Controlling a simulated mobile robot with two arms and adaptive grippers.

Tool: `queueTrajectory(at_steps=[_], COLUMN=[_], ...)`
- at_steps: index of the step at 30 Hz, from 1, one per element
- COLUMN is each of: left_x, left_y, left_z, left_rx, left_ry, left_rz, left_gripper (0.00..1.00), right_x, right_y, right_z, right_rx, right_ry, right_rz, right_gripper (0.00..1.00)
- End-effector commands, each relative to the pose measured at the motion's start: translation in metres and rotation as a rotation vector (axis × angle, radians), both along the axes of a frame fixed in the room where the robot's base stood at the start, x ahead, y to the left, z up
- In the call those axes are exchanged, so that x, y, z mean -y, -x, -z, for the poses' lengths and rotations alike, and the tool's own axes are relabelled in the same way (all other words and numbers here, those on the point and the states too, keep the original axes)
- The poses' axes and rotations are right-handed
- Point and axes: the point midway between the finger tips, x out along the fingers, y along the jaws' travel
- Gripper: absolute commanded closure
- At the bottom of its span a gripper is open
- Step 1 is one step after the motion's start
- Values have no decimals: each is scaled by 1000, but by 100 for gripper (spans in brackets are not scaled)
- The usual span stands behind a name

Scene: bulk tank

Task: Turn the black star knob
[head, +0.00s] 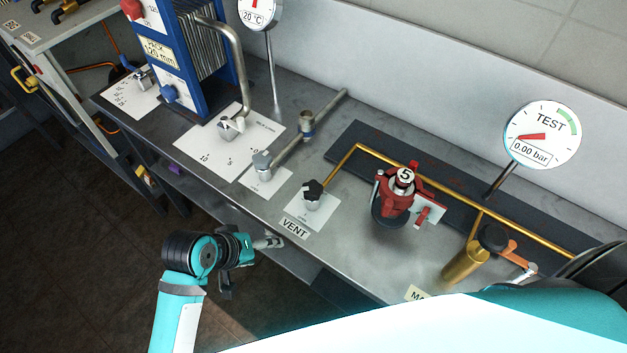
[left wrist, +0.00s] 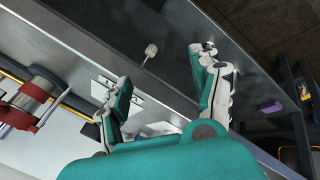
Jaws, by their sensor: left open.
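The black star knob (head: 314,190) stands upright on a small white plate (head: 322,212) at the front of the bench, behind the VENT label (head: 294,227). My left gripper (head: 250,264) is open and empty, in front of the bench edge, to the left of and nearer than the knob, apart from it. In the left wrist view its two fingers (left wrist: 165,68) are spread wide with nothing between them. I cannot pick out the star knob in that view; a finger covers part of a white plate there. My right gripper does not show.
A red clamp (head: 396,194) and a brass pipe (head: 440,185) stand right of the knob. A grey lever valve (head: 264,163) is at its left. The test gauge (head: 542,136) reads 0.00 bar. My own body covers the bottom right.

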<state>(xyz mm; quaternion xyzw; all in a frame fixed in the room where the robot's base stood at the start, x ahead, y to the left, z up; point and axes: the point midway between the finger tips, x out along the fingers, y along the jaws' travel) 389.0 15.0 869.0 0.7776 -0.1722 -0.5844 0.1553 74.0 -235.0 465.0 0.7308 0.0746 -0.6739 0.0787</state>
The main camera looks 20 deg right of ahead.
Motion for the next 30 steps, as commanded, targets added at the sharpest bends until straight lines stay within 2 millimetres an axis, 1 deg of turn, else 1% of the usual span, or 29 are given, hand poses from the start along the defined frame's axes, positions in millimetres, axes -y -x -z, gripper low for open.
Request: queueTrajectory(at_steps=[1, 5, 8, 10, 14, 15, 17, 18, 20, 23, 27, 30], left_x=[13, 45, 72, 92, 131, 142, 156, 164, 170, 170, 158, 150], left_y=[-7, -16, -22, -25, -25, -24, -21, -18, -17, -26, -46, -58], left_z=[-14, -38, -61, -79, -118, -132, -152, -165, -180, -198, -222, -237], left_rx=[-2, -36, -69, -98, -174, -202, -247, -278, -322, -373, -394, -390], left_ry=[25, 85, 123, 144, 151, 139, 99, 60, -19, -152, -297, -353], left_rz=[7, 23, 42, 56, 90, 99, 104, 96, 63, -54, -271, -402], left_gripper=[36, 36, 36, 36, 36, 36, 36, 36, 36, 36, 36, 36], right_x=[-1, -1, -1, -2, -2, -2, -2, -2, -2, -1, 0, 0], right_y=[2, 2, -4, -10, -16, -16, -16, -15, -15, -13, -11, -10], right_z=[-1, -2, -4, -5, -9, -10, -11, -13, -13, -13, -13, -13], right_rx=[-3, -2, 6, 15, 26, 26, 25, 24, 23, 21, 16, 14], right_ry=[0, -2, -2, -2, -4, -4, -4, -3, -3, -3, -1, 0], right_rz=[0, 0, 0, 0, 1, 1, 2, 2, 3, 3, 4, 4], right_gripper=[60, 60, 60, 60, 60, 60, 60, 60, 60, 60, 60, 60])
